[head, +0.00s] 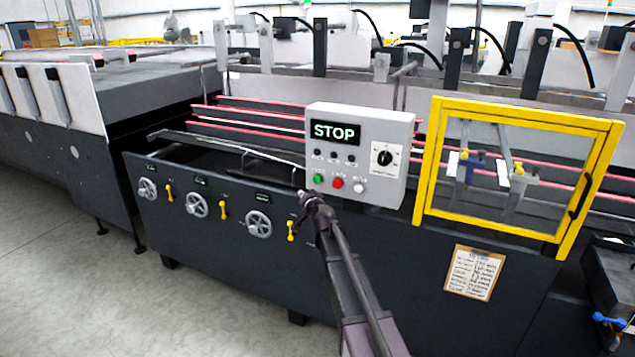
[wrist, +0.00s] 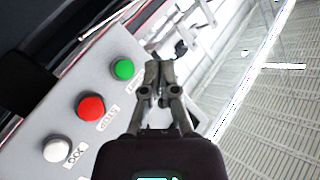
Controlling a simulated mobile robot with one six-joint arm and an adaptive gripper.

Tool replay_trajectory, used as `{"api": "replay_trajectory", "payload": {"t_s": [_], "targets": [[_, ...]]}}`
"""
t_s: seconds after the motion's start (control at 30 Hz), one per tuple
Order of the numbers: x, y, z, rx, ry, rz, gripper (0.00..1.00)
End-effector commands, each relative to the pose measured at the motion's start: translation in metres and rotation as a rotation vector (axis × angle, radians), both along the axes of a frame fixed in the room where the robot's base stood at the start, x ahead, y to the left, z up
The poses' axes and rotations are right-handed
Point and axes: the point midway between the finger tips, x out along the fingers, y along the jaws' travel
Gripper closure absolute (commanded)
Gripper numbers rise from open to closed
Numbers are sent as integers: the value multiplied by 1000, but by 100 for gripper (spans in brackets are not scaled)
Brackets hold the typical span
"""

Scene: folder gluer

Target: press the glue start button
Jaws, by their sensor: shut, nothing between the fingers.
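The grey control box (head: 360,150) stands on the machine with a display reading STOP. Along its lower edge are a green button (head: 319,178), a red button (head: 337,183) and a white button (head: 359,188). The wrist view shows the green button (wrist: 123,69), red button (wrist: 91,106) and white button (wrist: 57,149). Labels there look like STOP by red and JOG by white; green's label is partly hidden by my fingers. My gripper (wrist: 157,72) is shut and empty, its tips just right of the green button there. In the head view my gripper (head: 304,196) is just below the box's lower left corner.
A black rotary knob (head: 384,157) is on the box's right side. A yellow-framed guard (head: 508,170) stands to the right, with a clipboard (head: 474,272) below. Handwheels (head: 258,224) and yellow levers (head: 291,231) line the front panel. Open floor (head: 80,290) lies at left.

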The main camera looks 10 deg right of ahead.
Motion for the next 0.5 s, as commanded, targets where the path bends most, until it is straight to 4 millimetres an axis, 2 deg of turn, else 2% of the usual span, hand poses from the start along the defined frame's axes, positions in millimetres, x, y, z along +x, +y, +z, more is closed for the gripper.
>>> {"api": "replay_trajectory", "payload": {"t_s": [0.5], "targets": [[42, -30, 0, 1, 0, -2, 100]]}}
